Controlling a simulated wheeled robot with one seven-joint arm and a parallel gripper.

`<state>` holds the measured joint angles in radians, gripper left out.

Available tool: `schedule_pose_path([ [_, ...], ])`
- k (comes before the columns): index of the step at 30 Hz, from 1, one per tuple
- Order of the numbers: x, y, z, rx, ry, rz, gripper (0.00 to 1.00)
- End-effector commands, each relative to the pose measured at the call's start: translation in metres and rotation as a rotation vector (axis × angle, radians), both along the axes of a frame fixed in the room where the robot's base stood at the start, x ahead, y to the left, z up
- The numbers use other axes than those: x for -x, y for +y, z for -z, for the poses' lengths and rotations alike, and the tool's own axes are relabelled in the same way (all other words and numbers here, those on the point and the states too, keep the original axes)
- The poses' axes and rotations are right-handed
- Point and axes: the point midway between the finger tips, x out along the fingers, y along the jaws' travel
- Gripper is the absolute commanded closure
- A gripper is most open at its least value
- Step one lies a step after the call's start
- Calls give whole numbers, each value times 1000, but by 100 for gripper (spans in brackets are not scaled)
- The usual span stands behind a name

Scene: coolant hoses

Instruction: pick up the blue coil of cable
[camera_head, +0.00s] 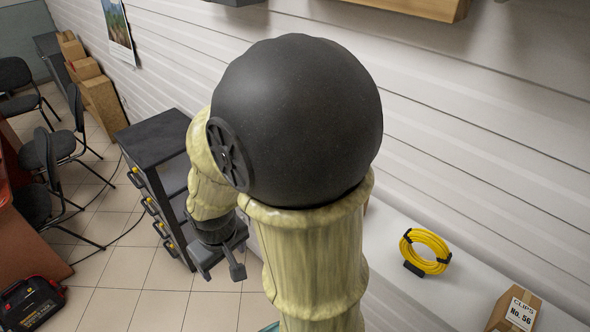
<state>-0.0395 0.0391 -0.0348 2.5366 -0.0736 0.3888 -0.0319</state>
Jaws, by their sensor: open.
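No blue coil of cable shows clearly in the head view; my arm covers the middle of the picture and may hide part of the shelf. A coil of yellow cable (427,251) with dark ties lies on the white surface at the right. My gripper (221,265) hangs below my bent arm, left of the arm's upright part. It is open and appears empty, well apart from the yellow coil.
A cardboard box marked CLIPS No. 56 (517,310) stands at the lower right. A dark drawer cabinet (152,145) stands behind my gripper. Black chairs (60,150) and a black-red case (30,302) are at the left. Tiled floor (125,270) is partly clear.

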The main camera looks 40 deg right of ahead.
Motion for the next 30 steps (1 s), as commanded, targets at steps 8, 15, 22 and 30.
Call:
schedule_pose_path([
  [8,-13,-41,29,324,330,-527,26],
  [15,-59,-94,17,758,708,-1010,26],
  [22,-107,-108,-15,1073,957,-1239,26],
  [30,-112,-109,-19,1103,981,-1257,26],
])
